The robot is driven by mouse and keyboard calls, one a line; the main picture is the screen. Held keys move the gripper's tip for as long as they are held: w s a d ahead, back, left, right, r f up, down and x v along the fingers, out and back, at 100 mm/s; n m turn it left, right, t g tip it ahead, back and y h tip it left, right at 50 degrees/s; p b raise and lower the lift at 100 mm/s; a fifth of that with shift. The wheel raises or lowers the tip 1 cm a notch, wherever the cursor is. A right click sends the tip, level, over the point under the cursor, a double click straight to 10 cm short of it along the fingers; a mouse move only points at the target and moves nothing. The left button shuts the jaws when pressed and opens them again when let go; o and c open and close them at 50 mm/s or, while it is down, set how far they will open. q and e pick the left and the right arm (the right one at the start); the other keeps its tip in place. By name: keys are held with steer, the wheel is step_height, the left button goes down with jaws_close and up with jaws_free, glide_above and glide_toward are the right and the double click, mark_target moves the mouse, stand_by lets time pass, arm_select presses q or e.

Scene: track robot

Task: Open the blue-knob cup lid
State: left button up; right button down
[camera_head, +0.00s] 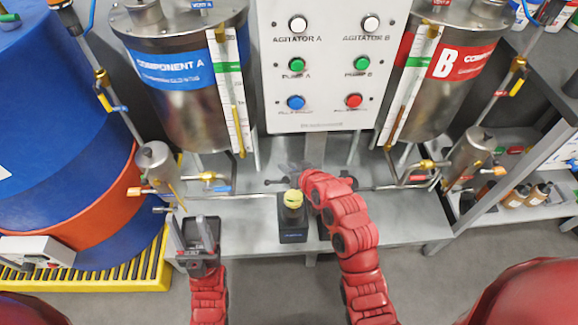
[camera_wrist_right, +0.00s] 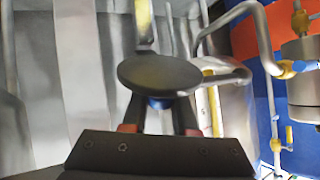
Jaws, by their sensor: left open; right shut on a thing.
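In the right wrist view, a dark round lid (camera_wrist_right: 160,75) with a blue knob (camera_wrist_right: 160,103) fills the centre. My right gripper (camera_wrist_right: 160,124) is shut on the knob, with a red-tipped finger on each side. In the head view the gripper end of my right arm is mostly hidden behind its red links, beside the control panel's foot. A small yellowish cup (camera_head: 292,198) stands on a black scale-like box (camera_head: 292,222) just left of my right arm. My left gripper (camera_head: 195,226) is open and empty, left of that box.
A grey bench (camera_head: 400,227) runs across the middle. The push-button panel (camera_head: 333,65) and two steel tanks, A (camera_head: 185,105) and B (camera_head: 440,100), stand behind it. Valves and thin pipes cross near my arms. A blue-orange drum (camera_head: 60,120) stands left.

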steer(key=shift+r, duration=0.1)
steer(key=c, duration=0.7)
jaws_free()
steer(key=p+v, duration=1)
steer(key=v, duration=0.7)
steer(key=shift+s, duration=0.15)
steer(key=shift+d, duration=0.1)
